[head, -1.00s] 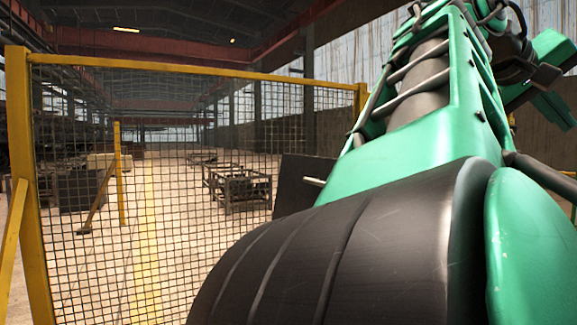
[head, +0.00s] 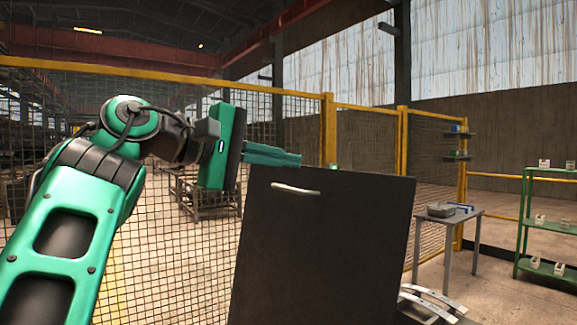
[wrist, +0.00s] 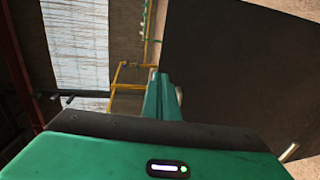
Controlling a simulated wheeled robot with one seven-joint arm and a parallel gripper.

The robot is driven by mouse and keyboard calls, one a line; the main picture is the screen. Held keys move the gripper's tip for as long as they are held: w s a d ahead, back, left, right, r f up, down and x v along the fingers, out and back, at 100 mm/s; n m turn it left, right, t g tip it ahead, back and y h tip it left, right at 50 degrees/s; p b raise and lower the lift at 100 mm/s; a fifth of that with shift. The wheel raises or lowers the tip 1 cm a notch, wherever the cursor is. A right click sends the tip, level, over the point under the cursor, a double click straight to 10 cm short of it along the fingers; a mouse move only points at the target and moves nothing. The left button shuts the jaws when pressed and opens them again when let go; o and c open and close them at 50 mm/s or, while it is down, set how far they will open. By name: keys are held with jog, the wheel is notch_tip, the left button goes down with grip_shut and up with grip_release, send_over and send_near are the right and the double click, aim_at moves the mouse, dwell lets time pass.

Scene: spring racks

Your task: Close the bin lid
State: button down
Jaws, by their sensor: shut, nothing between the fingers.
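The bin lid (head: 320,240) is a large dark panel that stands raised, nearly upright, in the middle of the head view. A pale bar handle (head: 295,188) sits near its top edge. The lid also fills the upper right of the wrist view (wrist: 245,70). My gripper (head: 298,160) is shut and empty. Its green fingers point right, at the lid's top left edge in the head view. I cannot tell whether they touch the lid. The fingers also show in the wrist view (wrist: 156,76), left of the lid. The bin body is not clearly in view.
A yellow-framed mesh fence (head: 328,130) runs behind the lid. A grey table (head: 450,215) with a small tray stands at right. A green shelf rack (head: 522,225) with several small items stands at the far right. Pale curved metal parts (head: 435,300) lie low, right of the lid.

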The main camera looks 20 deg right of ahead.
jog(key=x, duration=1.2)
jog(key=shift+d, duration=0.2)
